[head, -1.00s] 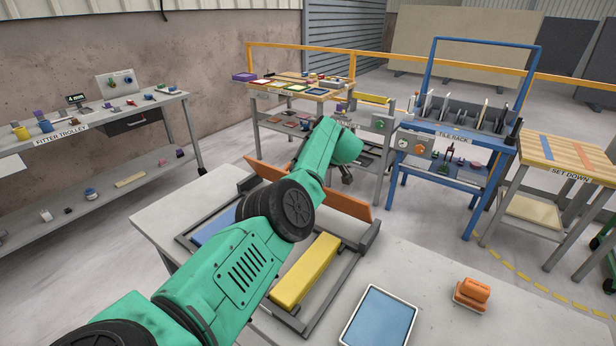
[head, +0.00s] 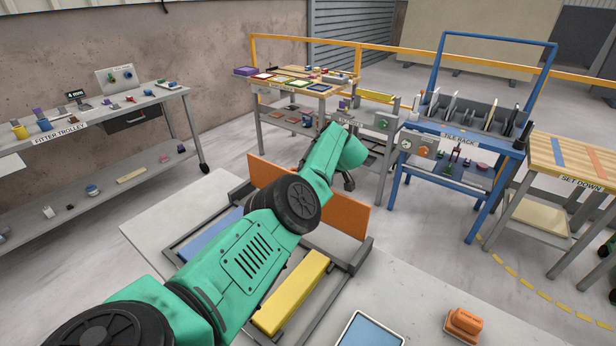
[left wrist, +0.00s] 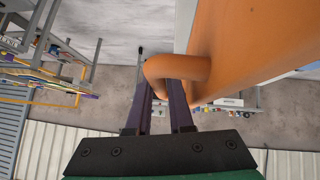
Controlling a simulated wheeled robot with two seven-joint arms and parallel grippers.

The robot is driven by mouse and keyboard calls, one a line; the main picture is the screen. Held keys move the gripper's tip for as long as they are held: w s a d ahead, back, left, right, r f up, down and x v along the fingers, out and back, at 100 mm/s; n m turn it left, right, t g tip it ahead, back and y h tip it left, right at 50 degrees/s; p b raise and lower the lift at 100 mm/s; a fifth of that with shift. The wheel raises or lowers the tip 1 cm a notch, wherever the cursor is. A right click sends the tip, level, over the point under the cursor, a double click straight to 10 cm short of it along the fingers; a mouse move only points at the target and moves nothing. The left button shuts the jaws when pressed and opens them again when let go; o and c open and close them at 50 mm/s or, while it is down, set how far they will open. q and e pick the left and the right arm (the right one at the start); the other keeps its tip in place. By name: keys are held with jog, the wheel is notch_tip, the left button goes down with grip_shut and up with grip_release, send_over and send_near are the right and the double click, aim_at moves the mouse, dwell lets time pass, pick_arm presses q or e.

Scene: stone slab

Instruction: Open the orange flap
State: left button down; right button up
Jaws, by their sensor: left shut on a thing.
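The orange flap (head: 345,212) stands raised along the far side of a grey frame on the slab, partly hidden behind my left arm. In the left wrist view the flap (left wrist: 250,45) fills the upper right as a broad orange panel. Its curved orange handle (left wrist: 180,68) sticks out from the panel. My left gripper (left wrist: 163,90) is shut on this handle, its two dark fingers on either side of it. My right gripper is not in view.
The grey frame (head: 357,257) holds a yellow bar (head: 291,292) and a blue panel (head: 205,236). A blue-topped tray (head: 371,332) and an orange block (head: 464,325) lie on the slab (head: 420,300) to the right. A blue tile rack (head: 462,140) stands beyond.

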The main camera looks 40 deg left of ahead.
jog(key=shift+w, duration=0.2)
pick_arm(q)
jog(key=shift+w, duration=0.1)
jog(key=c, duration=1.1)
grip_release()
